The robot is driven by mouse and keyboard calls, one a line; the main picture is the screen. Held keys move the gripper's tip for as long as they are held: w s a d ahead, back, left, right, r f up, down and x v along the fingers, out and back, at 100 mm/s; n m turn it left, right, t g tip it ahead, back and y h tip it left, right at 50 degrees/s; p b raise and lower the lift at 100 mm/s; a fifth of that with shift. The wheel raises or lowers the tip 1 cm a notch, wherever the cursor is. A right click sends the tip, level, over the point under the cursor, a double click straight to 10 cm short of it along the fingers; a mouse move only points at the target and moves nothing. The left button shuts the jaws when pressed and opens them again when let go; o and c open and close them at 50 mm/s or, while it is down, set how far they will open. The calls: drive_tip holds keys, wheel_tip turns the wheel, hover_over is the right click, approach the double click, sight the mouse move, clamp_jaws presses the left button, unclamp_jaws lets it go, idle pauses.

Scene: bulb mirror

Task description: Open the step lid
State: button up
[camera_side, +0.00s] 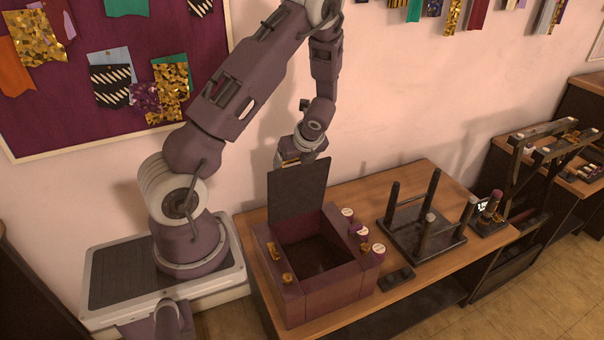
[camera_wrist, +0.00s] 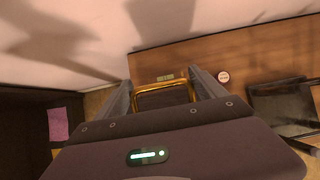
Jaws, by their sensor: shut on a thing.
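The lid (camera_side: 298,190) is a dark flat panel. In the side view it stands about upright at the back edge of the purple box (camera_side: 320,303), whose dark inside (camera_side: 315,255) is open to view. My gripper (camera_side: 289,163) is at the lid's top edge, partly hidden behind it. In the wrist view a gold loop handle (camera_wrist: 152,87) lies between the two fingers of my gripper (camera_wrist: 163,82), and they are shut on it. The handle's joint with the lid is hard to make out.
Gold fittings (camera_side: 274,251) are on the box's left side, and several white-topped purple knobs (camera_side: 379,252) line its right. A dark rack with upright posts (camera_side: 422,232) stands farther right on the wooden table (camera_side: 445,179). A pink wall is close behind.

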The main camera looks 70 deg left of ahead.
drive_tip(key=a+h, duration=0.1)
drive_tip(key=a, duration=0.1)
drive_tip(key=a+f+h, duration=0.1)
drive_tip(key=a, duration=0.1)
drive_tip(key=a+h, duration=0.2)
drive_tip(key=shift+w+a+f, duration=0.1)
drive_tip(key=shift+a+f, duration=0.25)
drive_tip(key=shift+a, duration=0.05)
drive_tip(key=shift+a+f+h, duration=0.35)
drive_tip(key=shift+a+h, duration=0.35)
drive_tip(key=o, duration=1.8)
drive_tip(key=shift+w, duration=0.1)
wheel_tip(320, 180, up, 7)
drive_tip(key=d, duration=0.1)
